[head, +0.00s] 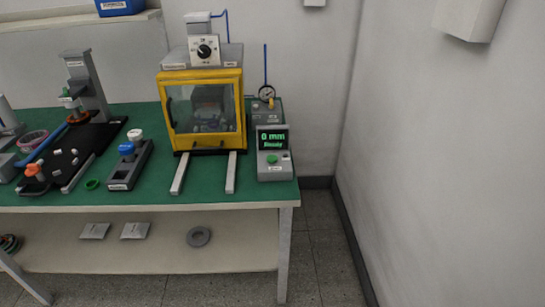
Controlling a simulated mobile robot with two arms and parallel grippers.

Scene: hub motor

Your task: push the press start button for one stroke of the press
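The press (208,55) stands at the right part of the green bench, a grey machine with a yellow-framed clear guard door (203,110) that looks closed. Some parts show dimly behind the door. To its right is a grey control box (274,168) with a dark display (272,140) reading "0 mm" in green and a second line that is hard to read. A green button (272,159) sits on the box below the display, with a small label under it. Neither of my grippers is in view.
Two light rails (231,172) extend from the press toward the front edge. A gauge (266,92) stands behind the control box. A grey fixture with blue and white knobs (129,160), a black mat (100,132) and small parts lie left. Floor is clear right of the bench (170,199).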

